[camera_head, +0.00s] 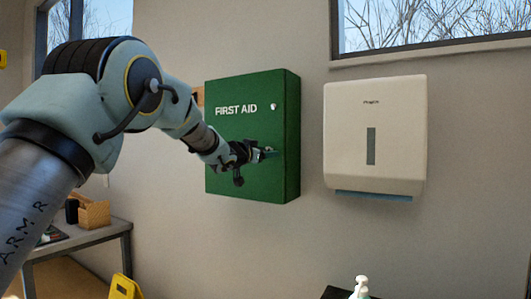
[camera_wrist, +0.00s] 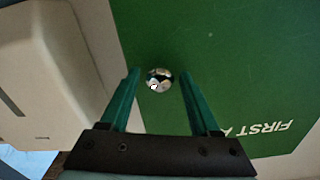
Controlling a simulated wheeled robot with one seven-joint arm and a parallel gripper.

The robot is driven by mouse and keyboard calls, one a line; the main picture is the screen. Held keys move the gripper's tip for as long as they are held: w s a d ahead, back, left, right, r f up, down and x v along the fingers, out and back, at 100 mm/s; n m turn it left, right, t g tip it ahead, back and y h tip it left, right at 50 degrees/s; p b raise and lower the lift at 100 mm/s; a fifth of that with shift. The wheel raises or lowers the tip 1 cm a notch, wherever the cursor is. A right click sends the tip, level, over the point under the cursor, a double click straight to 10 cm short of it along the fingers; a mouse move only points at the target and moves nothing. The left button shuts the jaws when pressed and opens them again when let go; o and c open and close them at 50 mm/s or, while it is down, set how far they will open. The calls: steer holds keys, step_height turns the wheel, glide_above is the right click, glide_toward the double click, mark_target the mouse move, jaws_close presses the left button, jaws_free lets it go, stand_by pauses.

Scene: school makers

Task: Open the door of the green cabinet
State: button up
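The green cabinet (camera_head: 235,170), marked FIRST AID, hangs on the wall with its door shut. A small shiny round knob (camera_head: 272,106) sits on the door's upper right side. My gripper (camera_head: 268,153) is in front of the door's right part, below the knob in the head view. In the wrist view the lettering is upside down. There, the two teal fingers of my gripper (camera_wrist: 160,75) are spread apart, with the knob (camera_wrist: 158,80) showing in the gap between their tips. Nothing is held. The fingers do not visibly touch the knob, and their distance to the door is unclear.
A white paper towel dispenser (camera_head: 398,135) hangs on the wall just right of the cabinet, and it also fills the left of the wrist view (camera_wrist: 45,70). A pump bottle (camera_head: 360,288) stands below it. A table (camera_head: 95,237) and a yellow floor sign (camera_head: 124,288) are at lower left.

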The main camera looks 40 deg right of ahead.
jaws_close()
stand_by(1.1)
